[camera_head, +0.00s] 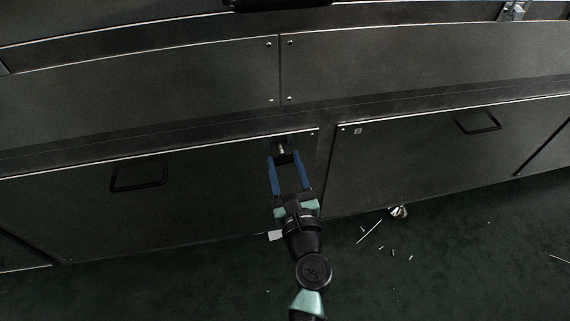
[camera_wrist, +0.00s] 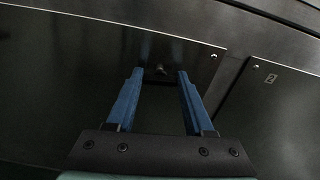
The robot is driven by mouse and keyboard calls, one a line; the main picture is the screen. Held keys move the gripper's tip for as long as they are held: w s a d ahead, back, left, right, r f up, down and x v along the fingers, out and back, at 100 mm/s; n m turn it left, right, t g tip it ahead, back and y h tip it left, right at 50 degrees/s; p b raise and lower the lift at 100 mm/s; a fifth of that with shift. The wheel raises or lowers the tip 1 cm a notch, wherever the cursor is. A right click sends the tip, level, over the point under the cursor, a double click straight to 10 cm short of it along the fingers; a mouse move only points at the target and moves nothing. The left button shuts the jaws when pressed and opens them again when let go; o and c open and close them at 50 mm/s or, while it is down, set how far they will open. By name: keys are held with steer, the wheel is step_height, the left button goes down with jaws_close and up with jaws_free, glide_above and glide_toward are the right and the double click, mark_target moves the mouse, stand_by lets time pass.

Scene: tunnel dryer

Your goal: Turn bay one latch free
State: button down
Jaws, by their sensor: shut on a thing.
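The bay one latch (camera_head: 281,149) is a small pale metal stub with a dark part, near the upper right corner of the left dark lower panel (camera_head: 200,185). It also shows as a small knob (camera_wrist: 161,69) in the wrist view. My gripper (camera_head: 284,158) reaches up to it from below, with one blue finger on each side. In the wrist view the fingertips (camera_wrist: 160,73) flank the knob. The gripper is shut on the latch, whose dark part spans between the tips. Its exact turn angle is too small to tell.
The left panel has a dark bar handle (camera_head: 139,178). The right panel (camera_head: 430,155) has a similar handle (camera_head: 478,122) and a small label (camera_wrist: 270,78) that looks like a 2. Pale scraps (camera_head: 370,232) lie on the dark green floor at right.

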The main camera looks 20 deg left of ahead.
steer(key=n+b, duration=0.1)
steer(key=n, duration=0.3)
steer(key=shift+f, duration=0.1)
steer(key=shift+a+n+b, duration=0.1)
steer(key=shift+n+b, duration=2.85)
steer(key=shift+n, duration=3.25)
steer(key=shift+c, duration=1.4)
jaws_free()
steer(key=shift+s, duration=0.1)
